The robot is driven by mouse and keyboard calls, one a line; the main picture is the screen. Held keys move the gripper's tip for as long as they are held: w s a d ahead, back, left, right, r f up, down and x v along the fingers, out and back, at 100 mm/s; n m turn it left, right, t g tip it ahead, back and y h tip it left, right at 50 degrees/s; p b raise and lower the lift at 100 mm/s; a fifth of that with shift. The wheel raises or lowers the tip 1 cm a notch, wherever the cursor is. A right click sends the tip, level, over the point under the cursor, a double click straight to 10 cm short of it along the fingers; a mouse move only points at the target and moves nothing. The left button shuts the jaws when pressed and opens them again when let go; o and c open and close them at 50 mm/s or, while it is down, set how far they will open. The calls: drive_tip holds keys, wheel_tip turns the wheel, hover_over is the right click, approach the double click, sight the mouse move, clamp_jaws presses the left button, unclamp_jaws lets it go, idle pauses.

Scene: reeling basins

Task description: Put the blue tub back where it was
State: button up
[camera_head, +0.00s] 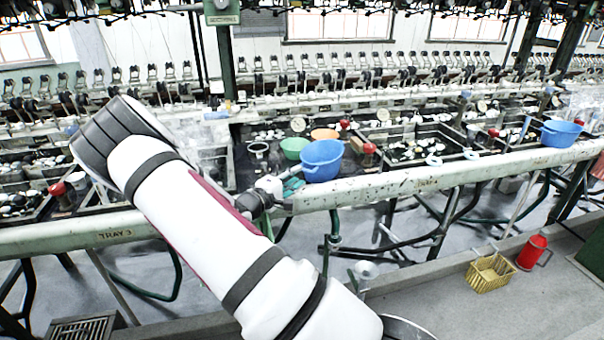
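A blue tub (322,168) sits at the front edge of the basin bench, right of my arm, and looks slightly tilted. A second blue tub (561,135) is on the bench at the far right. My white arm with dark bands crosses the left and middle of the view and hides part of the bench. A dark and grey part beside the arm, left of the nearer tub, may be my gripper or a bench fitting; I cannot tell which. No fingers show clearly, and no contact with either tub can be made out.
A green bowl (294,146) and an orange bowl (324,134) are behind the nearer tub. A red-topped fitting (369,153) is to its right. The pale front rail (430,182) runs across. A yellow basket (490,273) and a red can (532,252) are low at right.

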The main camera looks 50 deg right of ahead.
drive_tip(key=s+a+r+y, duration=0.5)
drive_tip(key=s+a+r, duration=0.1)
drive_tip(key=s+a, duration=0.4)
drive_tip(key=s+a+r+m+y, duration=0.1)
drive_tip(key=s+a+r+y, duration=0.5)
drive_tip(key=s+a, duration=0.4)
drive_tip(key=s+a+r+t+y, duration=0.1)
drive_tip(key=s+a+r+y, duration=0.5)
drive_tip(key=s+a, duration=0.5)
drive_tip(key=a, duration=0.3)
drive_tip(key=shift+a+m, duration=0.3)
drive_tip(key=shift+r, duration=0.1)
drive_tip(key=shift+t, duration=0.6)
wheel_tip(320, 180, up, 5)
drive_tip(key=p, duration=0.4)
drive_tip(key=shift+w, duration=0.15)
